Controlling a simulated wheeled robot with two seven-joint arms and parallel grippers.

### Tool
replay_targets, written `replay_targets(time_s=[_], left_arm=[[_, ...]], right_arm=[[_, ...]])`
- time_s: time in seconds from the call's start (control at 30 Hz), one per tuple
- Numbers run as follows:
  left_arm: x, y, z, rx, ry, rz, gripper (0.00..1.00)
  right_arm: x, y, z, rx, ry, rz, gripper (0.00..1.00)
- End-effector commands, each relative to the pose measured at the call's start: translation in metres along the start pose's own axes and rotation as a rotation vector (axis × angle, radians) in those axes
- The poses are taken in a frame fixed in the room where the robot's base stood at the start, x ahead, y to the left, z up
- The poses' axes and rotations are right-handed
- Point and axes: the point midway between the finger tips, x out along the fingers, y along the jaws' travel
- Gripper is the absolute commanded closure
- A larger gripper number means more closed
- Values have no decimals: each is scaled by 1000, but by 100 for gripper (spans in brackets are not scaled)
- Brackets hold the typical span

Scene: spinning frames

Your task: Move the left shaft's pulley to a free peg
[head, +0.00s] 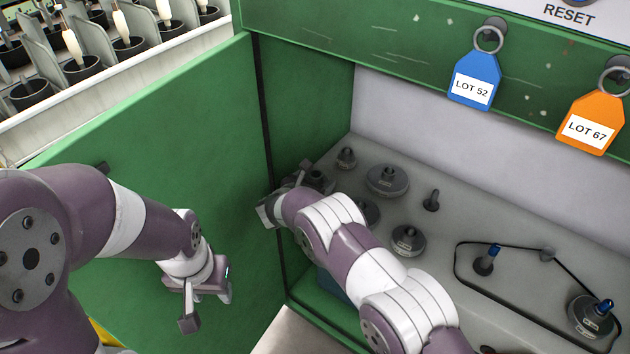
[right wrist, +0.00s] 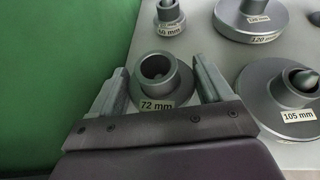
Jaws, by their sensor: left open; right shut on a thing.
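My right gripper (right wrist: 162,82) has its two fingers on either side of the hub of a grey pulley marked 72 mm (right wrist: 152,94). The pulley's bore faces up and looks dark and empty. In the head view this gripper (head: 287,192) is at the far left of the grey deck, partly hidden by its own arm. I cannot tell whether the pulley rests on a peg. The left shaft (head: 487,260) has a blue tip and no wide pulley on it. A bare peg (head: 431,200) stands mid-deck. My left gripper (head: 207,303) is open and empty before the green door.
Another pulley (head: 408,240) stands nearer. A black belt (head: 515,241) runs to the right shaft's pulley (head: 590,317). The green door (head: 160,140) stands open at left.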

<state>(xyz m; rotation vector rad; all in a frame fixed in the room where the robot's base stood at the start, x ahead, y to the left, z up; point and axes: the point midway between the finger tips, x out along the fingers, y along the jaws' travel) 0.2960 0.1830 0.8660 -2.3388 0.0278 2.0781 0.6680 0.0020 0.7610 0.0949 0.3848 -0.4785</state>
Motion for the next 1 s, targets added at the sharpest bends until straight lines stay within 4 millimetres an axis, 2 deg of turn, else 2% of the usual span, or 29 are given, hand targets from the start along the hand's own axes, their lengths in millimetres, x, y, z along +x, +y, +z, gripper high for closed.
replay_targets(time_s=[0.6, 0.97, 1.0], left_arm=[[23, 0, 3, 0, 0, 0, 55], [23, 0, 3, 0, 0, 0, 55], [23, 0, 3, 0, 0, 0, 55]], right_arm=[[9, 0, -22, 1, -1, 0, 59], [9, 0, -21, 1, -1, 0, 59], [9, 0, -21, 1, -1, 0, 11]])
